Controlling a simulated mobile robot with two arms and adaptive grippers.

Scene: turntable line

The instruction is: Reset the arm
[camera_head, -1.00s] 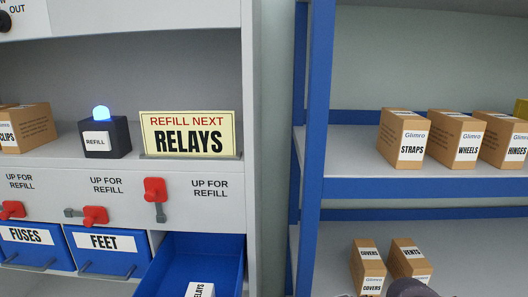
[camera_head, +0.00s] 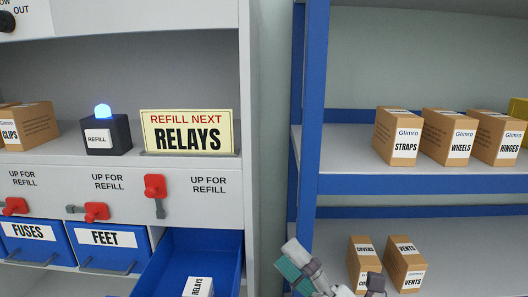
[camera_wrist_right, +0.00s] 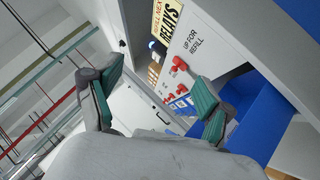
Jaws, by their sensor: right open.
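My right gripper (camera_head: 308,272) shows at the bottom of the head view, in front of the blue shelf post. Its teal-padded fingers also show in the right wrist view (camera_wrist_right: 155,92), spread apart with nothing between them. An open blue drawer (camera_head: 205,250) lies left of it, with a box labelled RELAYS (camera_head: 199,287) inside. The gripper is apart from that box in the head view. My left gripper is not in view.
A blue shelf rack (camera_head: 420,186) on the right holds several brown boxes, including STRAPS (camera_head: 397,136) and VENTS (camera_head: 405,265). The grey cabinet carries a RELAYS sign (camera_head: 187,132), a lit REFILL lamp (camera_head: 103,132) and red levers (camera_head: 154,186). The FEET drawer (camera_head: 107,246) is closed.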

